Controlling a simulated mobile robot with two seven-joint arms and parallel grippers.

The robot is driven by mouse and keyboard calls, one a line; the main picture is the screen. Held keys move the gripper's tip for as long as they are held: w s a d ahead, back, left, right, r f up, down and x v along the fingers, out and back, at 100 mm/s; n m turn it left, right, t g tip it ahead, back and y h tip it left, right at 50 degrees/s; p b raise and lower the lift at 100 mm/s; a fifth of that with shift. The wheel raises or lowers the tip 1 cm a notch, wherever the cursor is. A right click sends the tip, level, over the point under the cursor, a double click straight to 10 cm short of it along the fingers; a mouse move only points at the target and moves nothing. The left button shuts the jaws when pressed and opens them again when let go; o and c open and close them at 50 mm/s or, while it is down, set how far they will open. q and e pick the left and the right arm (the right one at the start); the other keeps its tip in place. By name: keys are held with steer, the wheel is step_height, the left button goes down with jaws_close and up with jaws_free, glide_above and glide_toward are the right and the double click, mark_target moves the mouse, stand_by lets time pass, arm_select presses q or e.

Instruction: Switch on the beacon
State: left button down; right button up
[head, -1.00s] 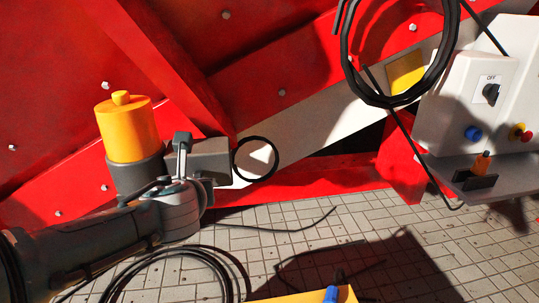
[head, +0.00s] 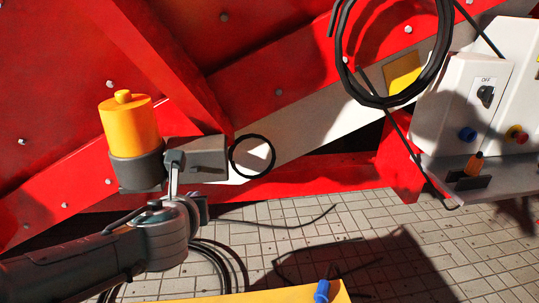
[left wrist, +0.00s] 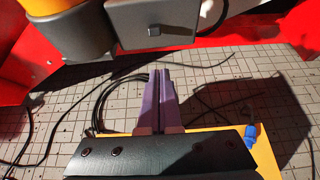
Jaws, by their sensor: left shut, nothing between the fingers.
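The beacon (head: 129,125) is an orange-yellow cylinder with a small knob on top, set in a dark grey round base. A grey box (head: 207,158) sits just right of that base. In the left wrist view the box (left wrist: 175,20) fills the top and has a small dark switch (left wrist: 154,30) on its face; its position is hard to tell. My left gripper (head: 201,207) is below the box in the head view, its fingers mostly hidden. In the left wrist view its purple fingers (left wrist: 155,74) are shut and empty, apart from the box. My right gripper is not in view.
A white control panel (head: 470,105) with an OFF knob, blue and red buttons stands at right. Black cable coils hang on the red structure (head: 270,60) and lie on the tiled floor (head: 300,225). A yellow surface with a blue item (head: 322,291) is at the bottom.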

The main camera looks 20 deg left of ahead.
arm_select(q)
steer(key=s+d+r+p, duration=0.1)
steer(key=s+r+p, duration=0.2)
steer(key=r, duration=0.2)
steer(key=shift+s+d, duration=0.25)
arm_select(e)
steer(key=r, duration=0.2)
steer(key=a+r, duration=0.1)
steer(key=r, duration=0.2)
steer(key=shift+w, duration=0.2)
